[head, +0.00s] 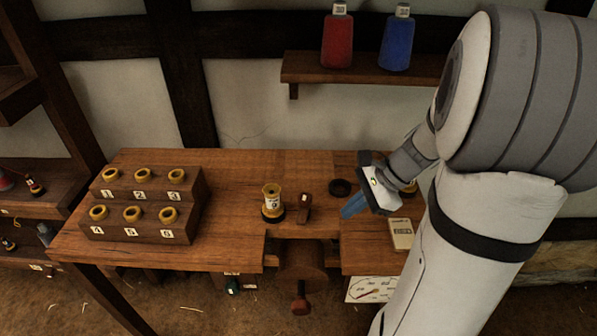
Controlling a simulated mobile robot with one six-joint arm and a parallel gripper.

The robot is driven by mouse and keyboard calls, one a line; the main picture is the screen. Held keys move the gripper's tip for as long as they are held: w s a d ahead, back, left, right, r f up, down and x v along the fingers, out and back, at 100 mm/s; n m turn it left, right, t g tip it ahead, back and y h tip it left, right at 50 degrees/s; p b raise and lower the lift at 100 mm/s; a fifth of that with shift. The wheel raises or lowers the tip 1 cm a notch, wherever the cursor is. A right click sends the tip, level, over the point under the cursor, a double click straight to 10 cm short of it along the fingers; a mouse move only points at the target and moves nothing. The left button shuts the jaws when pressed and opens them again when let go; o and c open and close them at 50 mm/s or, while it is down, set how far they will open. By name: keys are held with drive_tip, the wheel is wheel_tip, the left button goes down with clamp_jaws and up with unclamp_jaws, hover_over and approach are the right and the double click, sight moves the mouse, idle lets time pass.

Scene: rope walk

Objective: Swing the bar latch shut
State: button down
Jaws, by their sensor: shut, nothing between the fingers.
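A small brown wooden piece (304,207) with a pale spot on top stands at the front of the workbench, just above the recess in its edge. It looks like the bar latch, but its pivot and catch are too small to make out. Below it a wooden drum (303,262) with a knobbed handle (300,302) sits in the recess. My gripper (353,207) has blue fingertips, is shut and empty, and points down-left over the bench, to the right of the wooden piece and apart from it.
A yellow-topped spool (272,202) stands just left of the wooden piece. A dark ring (340,188) lies behind my fingertips, and a pale labelled box (401,233) is to their right. A numbered stepped rack (140,205) fills the left. Red (338,38) and blue (397,42) bottles stand on a shelf.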

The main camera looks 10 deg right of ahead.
sight(303, 208)
drive_tip(key=d+m, duration=0.1)
drive_tip(key=w+d+f+m+t+y, duration=0.1)
drive_tip(key=d+m, duration=0.1)
drive_tip(key=w+d+m+t, duration=0.1)
drive_tip(key=d+m, duration=0.1)
drive_tip(key=shift+w+f+y, duration=0.25)
drive_tip(key=shift+y, duration=0.05)
drive_tip(key=x, duration=0.4)
drive_tip(key=r+x, duration=0.1)
drive_tip(key=x, duration=0.3)
drive_tip(key=a+x, duration=0.1)
drive_tip(key=x, duration=0.2)
drive_tip(key=shift+w+a+f, duration=0.1)
drive_tip(key=shift+w+a, duration=0.25)
drive_tip(key=shift+w, duration=0.05)
drive_tip(key=shift+w+a+p, duration=0.3)
drive_tip(key=shift+a, duration=0.3)
drive_tip(key=shift+w+f, duration=0.1)
